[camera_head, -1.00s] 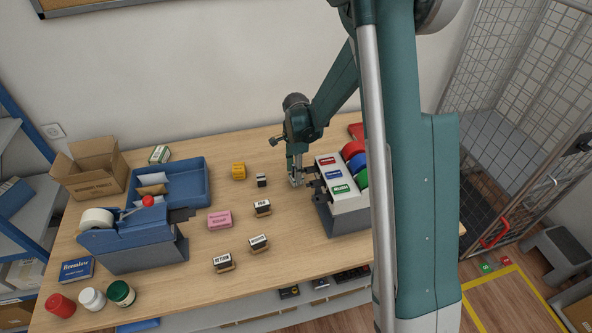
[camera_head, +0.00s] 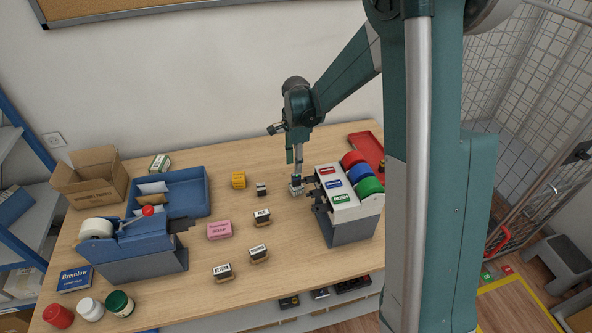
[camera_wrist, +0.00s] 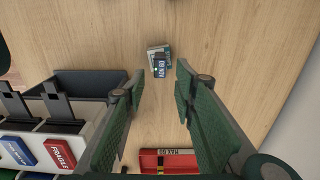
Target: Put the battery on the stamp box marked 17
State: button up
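A small dark blue block with white lettering, seemingly the battery (camera_wrist: 161,67), lies on the counter side of my open fingers in the wrist view. It appears to rest on a pale and teal box (camera_wrist: 152,49), probably the stamp box, whose edges stick out beneath it. I cannot read a 17. The small stack (camera_head: 296,189) also shows in the head view, left of the label dispenser. My gripper (camera_wrist: 160,72) is open and empty, with a finger on each side of the view of the stack. In the head view my gripper (camera_head: 297,175) points down just above it.
The label dispenser (camera_head: 347,231) stands close on the right, its dark brackets near my fingers. A red tray (camera_head: 367,146) lies behind it. Several stamps, a pink soap block (camera_head: 219,230) and a yellow block (camera_head: 238,180) lie left. Bare wood surrounds the stack's left side.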

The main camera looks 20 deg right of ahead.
aim_at(296, 175)
jog(key=shift+r, duration=1.55)
jog(key=s+r+n+t, duration=0.3)
jog(key=s+r+n, duration=0.5)
jog(key=s+r, duration=0.7)
jog(key=s+r+n+t, duration=0.1)
jog(key=s+n+t, duration=0.1)
jog(key=s+n, duration=0.3)
jog(key=s+r+n+t, duration=0.1)
jog(key=s+n, duration=0.4)
jog(key=s, duration=0.9)
jog(key=shift+r+t, duration=0.35)
jog(key=shift+t, duration=0.25)
jog(key=shift+s+f, duration=0.1)
jog(key=shift+f, duration=0.05)
